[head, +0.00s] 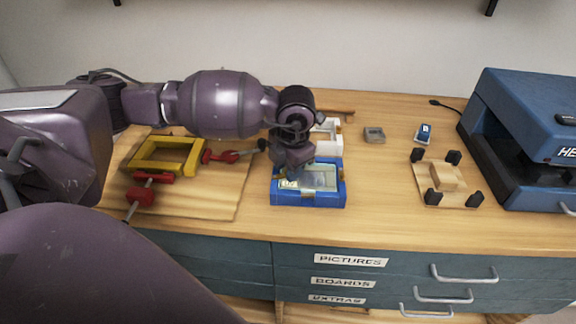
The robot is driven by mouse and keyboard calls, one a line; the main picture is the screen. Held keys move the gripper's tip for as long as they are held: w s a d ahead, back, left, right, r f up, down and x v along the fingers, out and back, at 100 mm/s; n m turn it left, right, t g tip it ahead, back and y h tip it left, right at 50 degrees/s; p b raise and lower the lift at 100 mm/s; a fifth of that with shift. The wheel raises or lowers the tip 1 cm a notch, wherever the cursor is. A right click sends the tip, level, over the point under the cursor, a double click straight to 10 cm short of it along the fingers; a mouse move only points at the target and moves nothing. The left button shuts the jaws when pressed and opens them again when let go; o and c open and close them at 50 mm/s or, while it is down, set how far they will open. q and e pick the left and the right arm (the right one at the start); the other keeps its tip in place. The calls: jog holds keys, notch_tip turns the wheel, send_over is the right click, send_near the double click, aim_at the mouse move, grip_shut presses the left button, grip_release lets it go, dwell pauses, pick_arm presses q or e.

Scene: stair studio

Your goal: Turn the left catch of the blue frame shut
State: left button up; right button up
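The blue frame (318,201) lies on the workbench in the middle of the head view. A pale picture or pane (320,178) shows inside it. My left gripper (291,174) points down over the left part of the frame, at or just above it. I cannot tell whether it touches. The gripper and wrist hide the frame's left side and back left corner, so the left catch cannot be made out. The gripper's fingers are too small and dark to tell if they are open or shut. My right gripper is not in view.
A yellow frame (190,172) with red clamps (140,196) lies on a wooden board at left. A white tray (326,140) stands behind the blue frame. A wooden jig (444,178) with black corner posts and a blue machine (520,130) stand at right. Bench is clear between frame and jig.

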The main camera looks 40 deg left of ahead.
pick_arm(q)
jog(key=c, duration=0.5)
grip_shut()
jog(key=shift+s+d+m, duration=0.1)
jog(key=shift+s+m, duration=0.1)
jog(key=shift+m, duration=0.7)
jog(key=shift+s+d+m, duration=0.1)
jog(key=shift+m, duration=0.5)
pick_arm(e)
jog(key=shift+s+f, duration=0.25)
pick_arm(q)
jog(key=o, duration=0.7)
grip_release()
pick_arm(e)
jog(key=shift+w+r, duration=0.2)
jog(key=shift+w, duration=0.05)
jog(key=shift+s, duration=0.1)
